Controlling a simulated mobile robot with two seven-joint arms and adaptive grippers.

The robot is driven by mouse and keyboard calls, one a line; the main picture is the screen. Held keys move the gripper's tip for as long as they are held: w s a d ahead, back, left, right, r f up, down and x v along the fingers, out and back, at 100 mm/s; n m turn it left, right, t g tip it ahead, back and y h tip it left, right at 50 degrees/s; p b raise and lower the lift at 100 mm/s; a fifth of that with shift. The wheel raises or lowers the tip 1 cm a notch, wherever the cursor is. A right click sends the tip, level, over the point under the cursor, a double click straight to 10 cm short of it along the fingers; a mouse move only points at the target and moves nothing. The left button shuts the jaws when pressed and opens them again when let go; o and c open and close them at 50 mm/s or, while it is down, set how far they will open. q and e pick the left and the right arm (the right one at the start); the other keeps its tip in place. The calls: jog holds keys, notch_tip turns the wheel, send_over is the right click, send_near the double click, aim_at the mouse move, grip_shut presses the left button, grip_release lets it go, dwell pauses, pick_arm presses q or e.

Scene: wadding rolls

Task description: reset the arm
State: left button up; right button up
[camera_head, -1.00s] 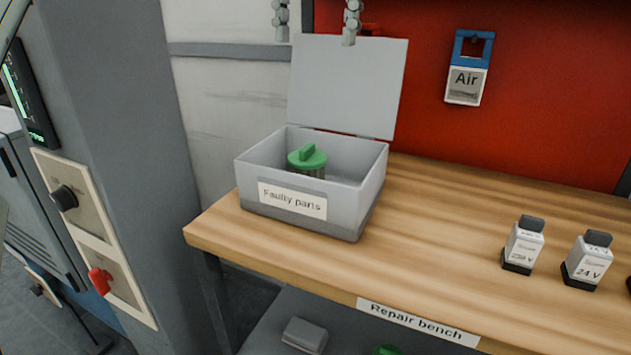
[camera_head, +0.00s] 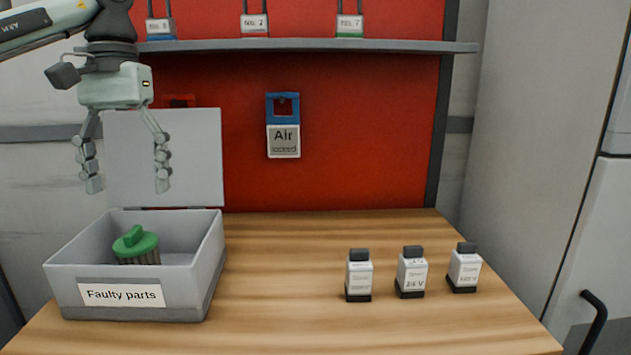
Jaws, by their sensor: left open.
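My left gripper (camera_head: 128,188) is open and empty. It hangs with its fingers pointing down, above the grey box labelled "Faulty parts" (camera_head: 62,290) and in front of its raised lid. A part with a green cap (camera_head: 136,243) sits inside the box, below the gripper and apart from it. The lower portion of that part is hidden by the box's front wall. My right gripper is not in view.
The box stands at the left of the wooden bench (camera_head: 290,320). Several small labelled blocks, one of them (camera_head: 411,273) in the middle, stand on the right. A shelf (camera_head: 320,46) runs above.

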pick_arm(q)
notch_tip(320, 180, down, 2)
jog(key=shift+s+f, duration=0.15)
jog(key=shift+r, duration=1.75)
jog(key=shift+f, duration=0.15)
